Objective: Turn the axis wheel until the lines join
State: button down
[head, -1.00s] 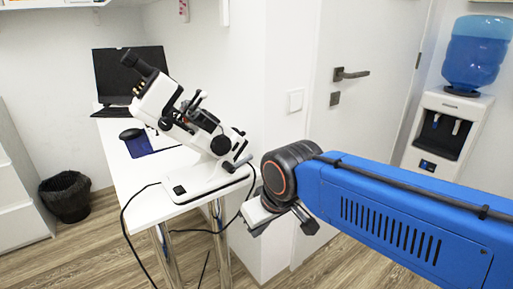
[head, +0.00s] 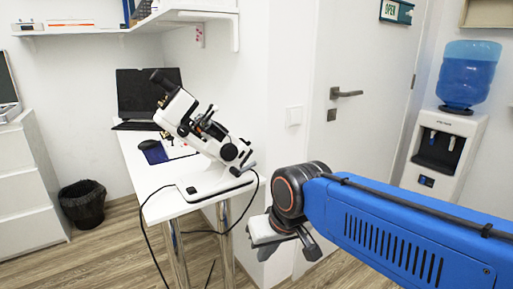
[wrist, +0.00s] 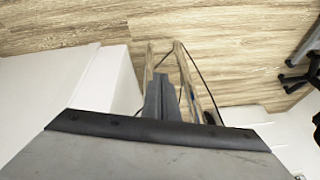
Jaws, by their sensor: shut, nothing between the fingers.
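A white optical instrument (head: 210,183) with a tilted body and a black eyepiece (head: 162,79) stands on a white table (head: 160,207) in the head view. Dark round knobs sit on its side, the largest a black wheel (head: 229,152) low on the body. I cannot tell which one is the axis wheel, and no lines are visible. My gripper (head: 285,240) is to the right of the table and below the instrument, apart from it. In the wrist view its dark fingers (wrist: 160,97) are together and empty, over the floor.
A black laptop (head: 140,88), a mouse (head: 149,145) and a blue pad (head: 157,155) are on the table. A black cable (head: 146,228) hangs off its front. A bin (head: 83,205) is at left, a water cooler (head: 445,150) at right. A wall corner stands behind my gripper.

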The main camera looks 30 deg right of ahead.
jog(key=w+m, duration=0.1)
jog(key=m, duration=0.2)
jog(key=m+t+y, duration=0.6)
jog(key=m+t, duration=0.1)
jog(key=m, duration=2.8)
send_near(247, 144)
jog(key=w+a+f, duration=0.1)
jog(key=f, duration=0.1)
jog(key=w+a+f, duration=0.2)
jog(key=shift+a+f, duration=0.15)
jog(key=shift+a, duration=0.15)
jog(key=shift+w+d+r, duration=0.3)
jog(key=shift+w+r, duration=0.05)
jog(key=shift+w, duration=0.15)
